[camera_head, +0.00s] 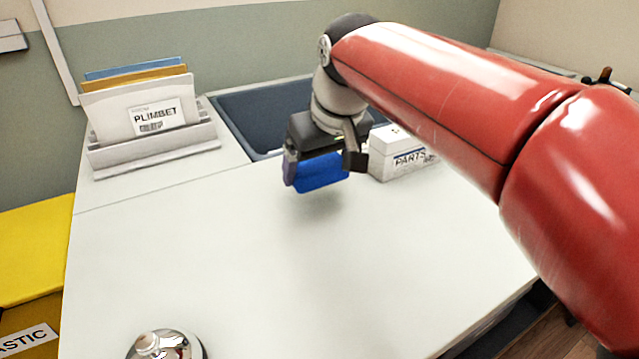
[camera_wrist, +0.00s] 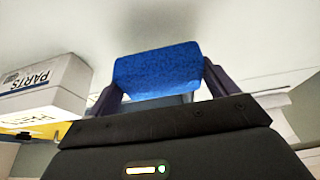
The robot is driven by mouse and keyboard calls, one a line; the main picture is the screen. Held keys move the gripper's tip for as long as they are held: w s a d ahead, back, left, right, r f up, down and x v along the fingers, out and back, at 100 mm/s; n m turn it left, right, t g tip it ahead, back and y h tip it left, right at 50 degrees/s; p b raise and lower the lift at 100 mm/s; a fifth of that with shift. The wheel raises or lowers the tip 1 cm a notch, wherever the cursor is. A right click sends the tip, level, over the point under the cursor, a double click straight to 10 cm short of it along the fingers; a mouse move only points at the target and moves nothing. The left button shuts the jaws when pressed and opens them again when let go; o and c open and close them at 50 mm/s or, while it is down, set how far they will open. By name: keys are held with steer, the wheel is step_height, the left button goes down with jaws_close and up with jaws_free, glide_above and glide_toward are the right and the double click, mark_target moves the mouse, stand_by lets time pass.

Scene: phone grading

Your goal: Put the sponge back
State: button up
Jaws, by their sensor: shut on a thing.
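The sponge (camera_head: 320,172) is a blue block held above the white table, with a soft shadow beneath it. My gripper (camera_head: 325,163) is shut on it, one finger at each end. In the wrist view the sponge (camera_wrist: 157,71) spans the space between the two dark fingers of my gripper (camera_wrist: 157,82). The sponge appears clear of the table top.
A white PARTS box (camera_head: 398,155) stands just right of my gripper; it also shows in the wrist view (camera_wrist: 45,88). Behind is a dark tray (camera_head: 262,115). A file holder (camera_head: 150,150) stands at left, a bell (camera_head: 163,345) at front. The middle table (camera_head: 270,270) is clear.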

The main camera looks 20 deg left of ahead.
mark_target(319, 180)
steer(key=shift+f, duration=1.75)
steer(key=shift+f+b, duration=0.1)
steer(key=shift+b, duration=0.2)
steer(key=shift+f, duration=0.15)
steer(key=o, duration=0.7)
steer(key=shift+r, duration=0.4)
steer(key=p+v, duration=0.1)
steer(key=v, duration=1)
steer(key=shift+s+d+r, duration=0.1)
steer(key=shift+s+r, duration=0.05)
steer(key=shift+r, duration=0.2)
